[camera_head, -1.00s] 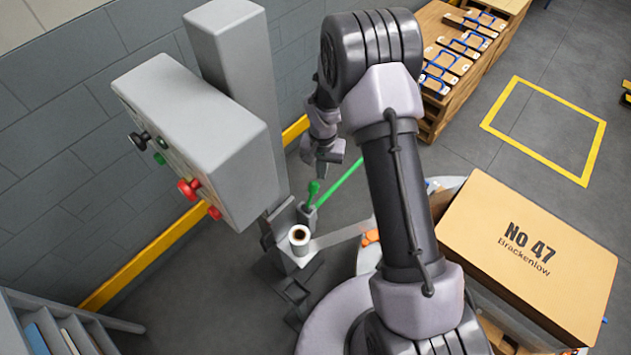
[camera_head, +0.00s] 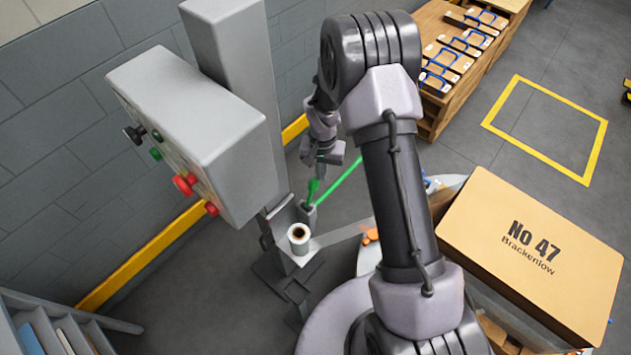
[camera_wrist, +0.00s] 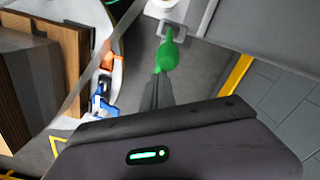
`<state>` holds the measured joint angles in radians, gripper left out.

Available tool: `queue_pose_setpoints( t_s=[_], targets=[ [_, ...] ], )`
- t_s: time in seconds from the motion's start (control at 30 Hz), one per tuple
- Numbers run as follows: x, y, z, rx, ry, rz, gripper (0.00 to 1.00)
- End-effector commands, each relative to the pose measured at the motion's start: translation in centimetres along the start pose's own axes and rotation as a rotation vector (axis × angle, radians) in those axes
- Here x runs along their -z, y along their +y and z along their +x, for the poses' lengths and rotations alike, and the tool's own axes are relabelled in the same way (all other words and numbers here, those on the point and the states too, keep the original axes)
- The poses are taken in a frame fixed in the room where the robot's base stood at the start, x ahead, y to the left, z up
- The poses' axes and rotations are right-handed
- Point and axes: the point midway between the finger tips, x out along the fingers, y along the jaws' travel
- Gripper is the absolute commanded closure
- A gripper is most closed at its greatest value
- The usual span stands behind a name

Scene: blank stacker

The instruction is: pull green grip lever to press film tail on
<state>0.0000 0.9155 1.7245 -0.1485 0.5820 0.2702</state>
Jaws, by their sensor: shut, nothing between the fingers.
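The green grip lever (camera_head: 313,189) stands on a grey bracket beside the film roll (camera_head: 299,236). In the wrist view its green knob (camera_wrist: 171,52) is just beyond my fingertips. My gripper (camera_head: 319,174) is above and very near the lever. It shows in the wrist view (camera_wrist: 160,77) with its narrow fingers together and nothing held. I cannot tell whether the fingertips touch the knob. A pale film strip (camera_head: 342,236) runs right from the roll toward the round turntable and passes partly behind my arm.
A grey control box (camera_head: 188,130) with red, green and black knobs overhangs the lever on the left. A large carton (camera_head: 530,245) stands at the right. A yellow rail (camera_head: 150,262) runs along the wall.

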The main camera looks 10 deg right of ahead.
Motion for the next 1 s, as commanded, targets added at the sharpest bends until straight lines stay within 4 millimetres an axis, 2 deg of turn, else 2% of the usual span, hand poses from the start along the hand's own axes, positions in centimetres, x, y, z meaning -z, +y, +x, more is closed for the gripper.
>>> queue_pose_setpoints(
  t_s=[0.03,0.27,0.57,1.0],
  targets=[
    [0.0,0.0,0.8,0.000,0.000,0.000,1.00],
    [0.0,0.0,2.5,0.000,0.000,0.000,1.00],
    [-0.1,-0.1,2.3,0.000,0.001,0.000,1.00],
    [-2.0,-1.2,2.5,-0.001,-0.001,-0.001,1.00]
  ],
)
